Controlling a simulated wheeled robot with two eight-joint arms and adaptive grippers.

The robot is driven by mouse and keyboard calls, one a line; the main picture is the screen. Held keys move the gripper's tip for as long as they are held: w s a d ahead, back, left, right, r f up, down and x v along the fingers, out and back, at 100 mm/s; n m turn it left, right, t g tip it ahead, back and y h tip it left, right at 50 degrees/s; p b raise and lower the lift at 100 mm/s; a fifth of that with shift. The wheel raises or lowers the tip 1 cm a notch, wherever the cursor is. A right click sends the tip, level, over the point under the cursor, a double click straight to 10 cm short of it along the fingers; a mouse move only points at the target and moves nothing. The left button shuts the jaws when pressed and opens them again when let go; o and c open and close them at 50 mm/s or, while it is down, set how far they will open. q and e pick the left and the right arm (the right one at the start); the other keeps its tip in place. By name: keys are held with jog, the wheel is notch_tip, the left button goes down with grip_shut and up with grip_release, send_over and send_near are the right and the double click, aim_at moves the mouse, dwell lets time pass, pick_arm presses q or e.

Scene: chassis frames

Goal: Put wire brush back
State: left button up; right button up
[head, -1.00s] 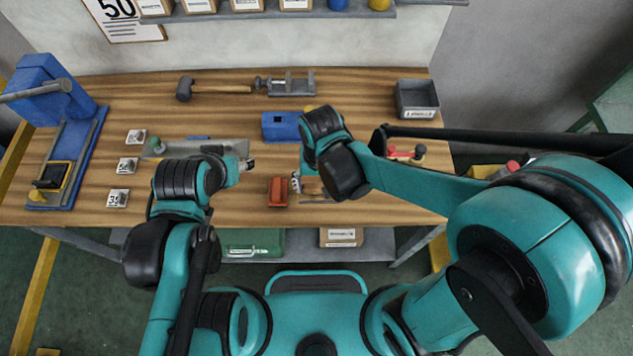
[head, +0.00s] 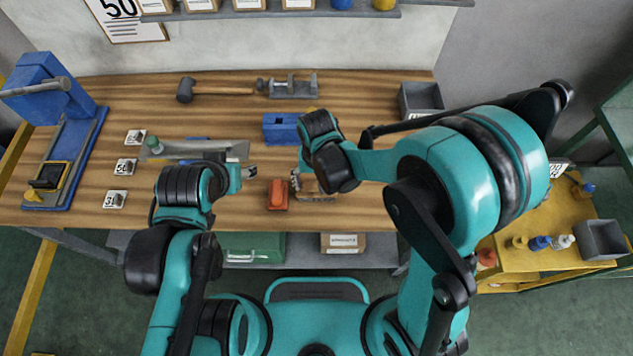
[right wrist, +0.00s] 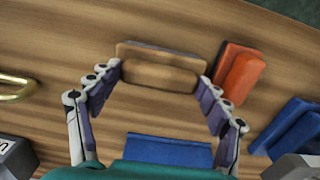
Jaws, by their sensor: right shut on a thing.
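The wire brush, a small wooden-backed block (right wrist: 157,74), sits between the fingertips of my right gripper (right wrist: 160,74) in the right wrist view. The fingers are shut on its two ends. In the head view the brush (head: 316,197) shows partly below my right gripper (head: 311,184), near the front edge of the workbench (head: 230,213); my wrist hides part of it. I cannot tell whether it touches the bench top. My left gripper (head: 249,171) is over the bench further left, with its fingers too small to judge.
An orange-red block (head: 278,194) lies just left of the brush. A blue block (head: 280,128) is behind it. A grey tray (head: 205,149), a mallet (head: 215,90), a vise (head: 288,88) and a grey bin (head: 420,100) are on the bench. A yellow cart (head: 540,262) stands right.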

jog(key=o, duration=1.1)
jog(key=shift+f, duration=0.15)
jog(key=shift+r+p, duration=0.3)
notch_tip(320, 180, up, 12)
jog(key=p, duration=0.3)
jog(key=s+d+r+t, duration=0.1)
jog(key=d+r+t, duration=0.1)
jog(key=d, duration=0.4)
jog(key=s+d+r+t, duration=0.2)
jog(key=d+r, duration=0.1)
jog(key=d, duration=0.3)
jog(key=s+d+r+t, duration=0.2)
jog(key=d+t, duration=0.1)
jog(key=d, duration=0.2)
jog(key=shift+d+r, duration=0.35)
jog(key=shift+d, duration=0.05)
